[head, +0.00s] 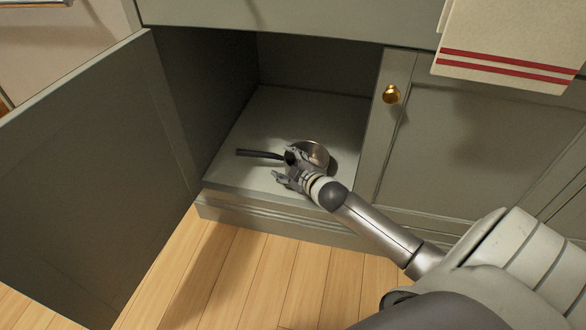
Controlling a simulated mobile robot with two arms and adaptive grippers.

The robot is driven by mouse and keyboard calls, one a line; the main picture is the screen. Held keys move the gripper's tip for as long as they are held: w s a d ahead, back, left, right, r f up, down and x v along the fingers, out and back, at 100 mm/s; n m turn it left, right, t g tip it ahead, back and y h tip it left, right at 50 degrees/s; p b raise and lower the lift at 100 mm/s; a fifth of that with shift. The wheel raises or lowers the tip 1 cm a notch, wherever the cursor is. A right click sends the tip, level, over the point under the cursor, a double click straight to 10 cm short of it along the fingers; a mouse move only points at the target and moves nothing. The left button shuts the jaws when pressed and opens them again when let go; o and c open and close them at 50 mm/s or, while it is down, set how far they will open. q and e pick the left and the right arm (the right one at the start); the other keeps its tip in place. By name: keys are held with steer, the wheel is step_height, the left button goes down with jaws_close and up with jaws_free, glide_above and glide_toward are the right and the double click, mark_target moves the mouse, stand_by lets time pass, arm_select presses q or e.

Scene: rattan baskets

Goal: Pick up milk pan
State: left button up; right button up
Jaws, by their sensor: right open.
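The milk pan (315,151) is a small metal pan with a dark handle (259,154) pointing left. It stands on the floor of an open lower cabinet (270,115). My right gripper (282,167) reaches into the cabinet from the lower right. Its fingers are spread at the near side of the pan, close to where the handle meets the body. The gripper hides part of the pan, and I cannot tell whether it touches it. My left gripper is not in view.
The open cabinet door (90,180) stands out on the left. A closed door with a brass knob (391,94) is on the right. A towel with red stripes (510,45) hangs at the upper right. The cabinet floor around the pan is clear.

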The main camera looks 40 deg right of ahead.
steer(key=shift+b+x, duration=0.4)
steer(key=shift+x, duration=0.6)
jaws_close()
